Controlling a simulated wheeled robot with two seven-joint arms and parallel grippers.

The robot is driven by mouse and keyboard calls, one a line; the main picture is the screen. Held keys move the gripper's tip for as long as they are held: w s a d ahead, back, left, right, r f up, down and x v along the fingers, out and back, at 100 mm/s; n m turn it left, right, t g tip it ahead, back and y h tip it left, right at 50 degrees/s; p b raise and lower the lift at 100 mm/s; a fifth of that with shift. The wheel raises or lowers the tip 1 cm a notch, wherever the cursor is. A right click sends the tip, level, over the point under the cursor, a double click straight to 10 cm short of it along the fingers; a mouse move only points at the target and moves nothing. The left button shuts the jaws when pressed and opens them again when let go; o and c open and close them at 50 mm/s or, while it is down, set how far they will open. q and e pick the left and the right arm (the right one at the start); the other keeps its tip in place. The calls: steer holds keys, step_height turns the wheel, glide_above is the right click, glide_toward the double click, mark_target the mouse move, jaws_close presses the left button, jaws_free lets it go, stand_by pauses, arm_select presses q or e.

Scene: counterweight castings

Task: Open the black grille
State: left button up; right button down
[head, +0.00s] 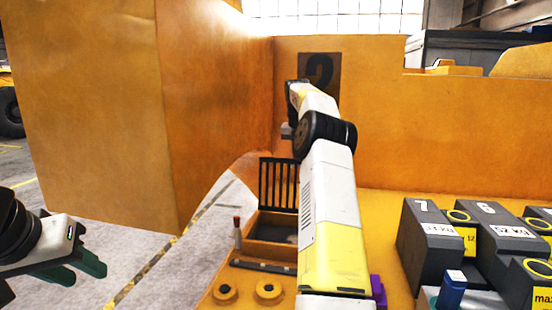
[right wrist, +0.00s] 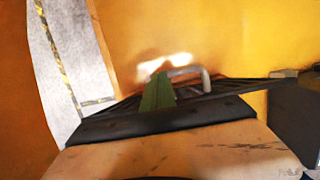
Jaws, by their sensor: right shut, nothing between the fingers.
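The black grille (head: 279,184) stands raised, close to upright, at the far side of a wooden box (head: 262,251) in the head view. The right wrist view shows the grille (right wrist: 215,101) nearly edge-on, with a grey handle (right wrist: 206,80) rising from it. My right gripper (right wrist: 157,92) is shut and empty, its green fingers beside the handle and overlapping the grille in view; I cannot tell whether they touch. In the head view my arm hides this gripper. My left gripper (head: 84,270) is open and empty at the lower left, well away from the grille.
Dark numbered weights (head: 430,245) stand at the right. Tall orange walls (head: 215,100) enclose the far and left sides. Grey floor (head: 150,265) is open at left.

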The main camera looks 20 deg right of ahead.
steer(key=s+a+r, duration=0.2)
steer(key=s+a, duration=0.2)
steer(key=s, duration=0.3)
steer(key=s+a+r, duration=0.3)
steer(key=s+a, duration=0.1)
steer(key=s, duration=0.3)
steer(key=shift+a, duration=0.15)
stand_by(0.9)
steer(key=s+a+r+m+t+y, duration=0.1)
steer(key=s+a+r+m+t, duration=0.1)
steer(key=s+a+m, duration=1.05)
steer(key=s+a+f+m+t+y, duration=0.1)
steer(key=s+a+f+m, duration=0.2)
steer(key=s+m, duration=0.4)
steer(key=s+a+f+m+t+y, duration=0.1)
steer(key=s+a+f+m, duration=0.3)
steer(key=m, duration=0.5)
steer(key=s+a, duration=0.1)
steer(key=s, duration=0.1)
steer(key=shift+s+f+y, duration=0.15)
steer(key=shift+s+y, duration=0.15)
steer(key=shift+s, duration=0.1)
